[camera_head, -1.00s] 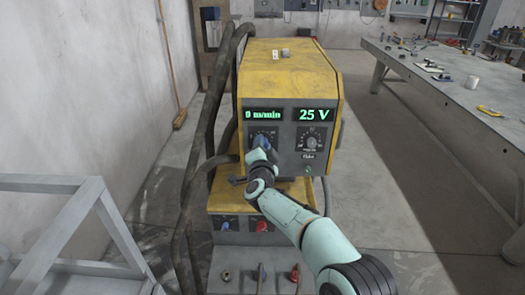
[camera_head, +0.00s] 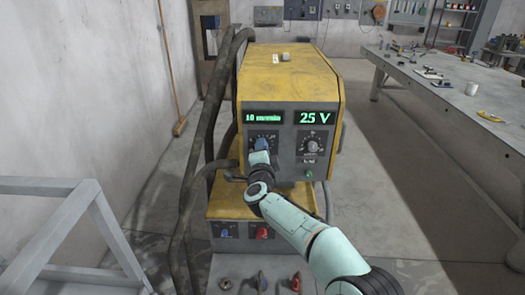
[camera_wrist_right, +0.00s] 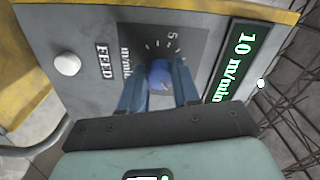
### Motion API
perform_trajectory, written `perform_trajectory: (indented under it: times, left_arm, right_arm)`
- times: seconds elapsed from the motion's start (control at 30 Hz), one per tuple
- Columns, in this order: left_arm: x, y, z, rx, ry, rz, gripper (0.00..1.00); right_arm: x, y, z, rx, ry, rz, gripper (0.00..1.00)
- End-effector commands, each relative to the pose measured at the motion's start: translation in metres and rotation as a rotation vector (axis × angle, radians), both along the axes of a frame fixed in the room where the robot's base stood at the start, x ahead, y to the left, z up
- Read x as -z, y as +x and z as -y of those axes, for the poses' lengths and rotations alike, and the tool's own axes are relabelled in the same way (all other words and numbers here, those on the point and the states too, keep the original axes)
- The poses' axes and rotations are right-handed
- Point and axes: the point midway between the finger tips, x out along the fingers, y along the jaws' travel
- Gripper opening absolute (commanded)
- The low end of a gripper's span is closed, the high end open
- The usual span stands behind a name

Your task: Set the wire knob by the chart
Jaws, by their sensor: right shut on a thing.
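The wire knob is a blue knob (camera_wrist_right: 160,74) on a dark dial plate marked FEED on the front of the yellow and grey welding machine (camera_head: 290,70). My right gripper (camera_wrist_right: 160,88) is shut on it, one finger on each side; in the head view my right gripper (camera_head: 260,150) covers most of the knob. The feed display (camera_wrist_right: 232,62) reads 10 m/min. The voltage display (camera_head: 314,117) reads 25 V, above a second dial knob (camera_head: 311,146). No chart can be made out. My left gripper is not in view.
A workbench (camera_head: 430,85) with tools stands at the right. A grey metal frame (camera_head: 60,215) is at the lower left. Thick dark hoses (camera_head: 205,130) run down the machine's left side. A lower unit with a blue and a red connector (camera_head: 262,232) sits beneath.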

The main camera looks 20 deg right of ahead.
Motion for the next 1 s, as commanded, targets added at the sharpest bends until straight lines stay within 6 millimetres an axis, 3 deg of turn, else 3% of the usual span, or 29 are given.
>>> perform_trajectory:
  times: [0.13, 0.17, 0.2, 0.23, 0.67, 1.0]
  left_arm:
    - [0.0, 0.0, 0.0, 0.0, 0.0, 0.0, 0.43]
    - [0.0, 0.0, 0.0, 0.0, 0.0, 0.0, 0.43]
    - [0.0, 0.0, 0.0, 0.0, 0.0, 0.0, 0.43]
    - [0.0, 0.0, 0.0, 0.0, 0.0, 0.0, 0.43]
    - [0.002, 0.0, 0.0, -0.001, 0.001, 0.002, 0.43]
    - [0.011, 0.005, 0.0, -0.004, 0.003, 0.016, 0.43]
  right_arm:
    - [0.0, 0.0, 0.0, 0.0, -0.001, 0.0, 0.01]
    - [0.0, 0.0, 0.0, 0.0, -0.001, 0.0, 0.38]
    - [0.0, 0.0, 0.0, 0.0, -0.001, 0.0, 0.51]
    - [0.0, 0.0, 0.0, 0.0, -0.001, 0.0, 0.57]
    - [0.0, -0.007, -0.002, -0.001, -0.001, -0.001, 0.57]
    - [0.0, -0.063, -0.019, -0.003, 0.0, -0.001, 0.57]
